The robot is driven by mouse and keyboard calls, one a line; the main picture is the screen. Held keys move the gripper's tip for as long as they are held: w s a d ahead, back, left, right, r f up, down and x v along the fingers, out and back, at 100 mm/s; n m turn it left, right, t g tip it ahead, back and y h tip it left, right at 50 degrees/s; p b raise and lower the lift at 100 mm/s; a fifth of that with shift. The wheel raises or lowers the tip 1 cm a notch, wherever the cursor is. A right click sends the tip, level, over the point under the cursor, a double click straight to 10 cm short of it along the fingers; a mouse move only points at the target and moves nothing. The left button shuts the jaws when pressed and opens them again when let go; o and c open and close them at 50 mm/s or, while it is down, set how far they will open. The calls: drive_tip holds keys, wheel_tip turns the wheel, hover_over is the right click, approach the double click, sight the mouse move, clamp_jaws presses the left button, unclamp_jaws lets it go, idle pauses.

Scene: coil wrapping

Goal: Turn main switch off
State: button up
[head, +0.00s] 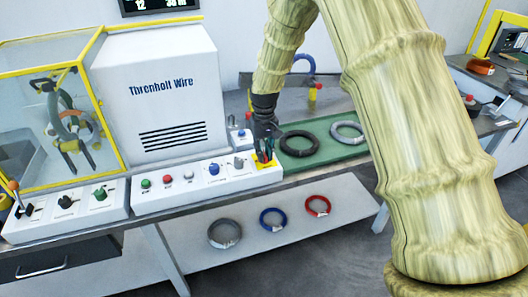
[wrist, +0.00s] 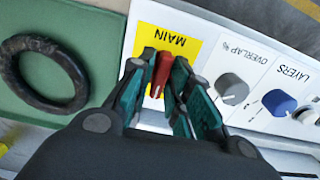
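The main switch is a red knob (wrist: 161,72) on a yellow plate (wrist: 190,47) marked MAIN, at the right end of the white control panel. In the wrist view the knob stands nearly upright, with a small white mark at its lower end. My gripper (wrist: 164,70) has its green-padded fingers on both sides of the knob. The fingers look parted, with a narrow gap at the knob; firm contact is not visible.
Grey OVERLAP (wrist: 233,88) and blue LAYERS (wrist: 279,102) knobs sit beside the switch. A green tray (head: 320,158) with a black coil (head: 299,143) and a grey coil (head: 346,131) lies on the other side. The white Threnholt Wire machine (head: 160,90) stands behind the panel.

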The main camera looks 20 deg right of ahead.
clamp_jaws()
drive_tip(key=shift+r+n, duration=0.1)
drive_tip(key=shift+n, duration=0.2)
drive_tip(key=n+p, duration=0.2)
drive_tip(key=n, duration=0.1)
drive_tip(key=shift+p, duration=0.3)
drive_tip(key=n+p, duration=0.1)
drive_tip(key=n, duration=0.3)
drive_tip(key=shift+p, duration=0.35)
drive_tip(key=n+p, duration=0.1)
drive_tip(key=n, duration=0.2)
drive_tip(key=shift+n, duration=0.4)
drive_tip(key=n+p, duration=0.2)
drive_tip(key=n, duration=0.4)
drive_tip(key=shift+w+n+p, duration=0.1)
drive_tip(key=shift+n+p, duration=0.2)
drive_tip(key=shift+n, duration=0.1)
